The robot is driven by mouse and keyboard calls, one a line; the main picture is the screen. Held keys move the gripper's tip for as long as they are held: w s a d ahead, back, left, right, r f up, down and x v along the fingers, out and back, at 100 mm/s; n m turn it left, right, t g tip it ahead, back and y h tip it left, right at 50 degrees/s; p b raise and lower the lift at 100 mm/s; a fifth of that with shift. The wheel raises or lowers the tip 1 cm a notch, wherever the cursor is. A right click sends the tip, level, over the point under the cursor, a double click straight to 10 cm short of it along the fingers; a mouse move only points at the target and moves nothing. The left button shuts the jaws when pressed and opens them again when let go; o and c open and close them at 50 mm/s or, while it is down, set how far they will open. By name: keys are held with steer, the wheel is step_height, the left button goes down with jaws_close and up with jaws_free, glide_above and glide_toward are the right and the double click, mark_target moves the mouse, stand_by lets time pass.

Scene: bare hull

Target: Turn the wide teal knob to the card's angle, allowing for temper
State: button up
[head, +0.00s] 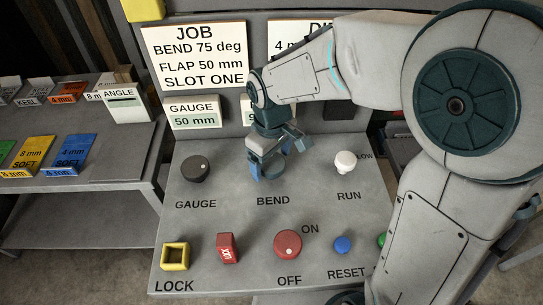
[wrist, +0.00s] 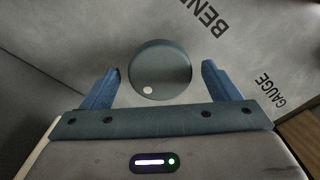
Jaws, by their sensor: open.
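The wide teal knob (wrist: 160,68) sits on the grey panel by the BEND label, with a pale dot near its rim. In the head view the knob (head: 273,170) is partly hidden by my gripper (head: 268,172). In the wrist view my gripper (wrist: 160,85) is open, with one blue finger on each side of the knob and a gap to both. The job card (head: 195,54) reads BEND 75 deg, FLAP 50 mm, SLOT ONE. A second card (head: 285,38) is mostly hidden by my arm.
The panel also bears a black GAUGE knob (head: 196,168), white RUN knob (head: 345,162), red knob (head: 288,243), yellow LOCK square (head: 175,256), red block (head: 228,248) and blue RESET button (head: 342,244). A gauge display (head: 194,120) reads 50 mm.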

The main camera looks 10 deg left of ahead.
steer(key=c, duration=1)
steer(key=m+b, duration=0.2)
steer(key=m, duration=0.2)
steer(key=shift+f+m, duration=0.1)
steer(key=shift+m, duration=0.2)
steer(key=shift+m+b, duration=1)
steer(key=shift+m, duration=1)
steer(key=o, duration=1)
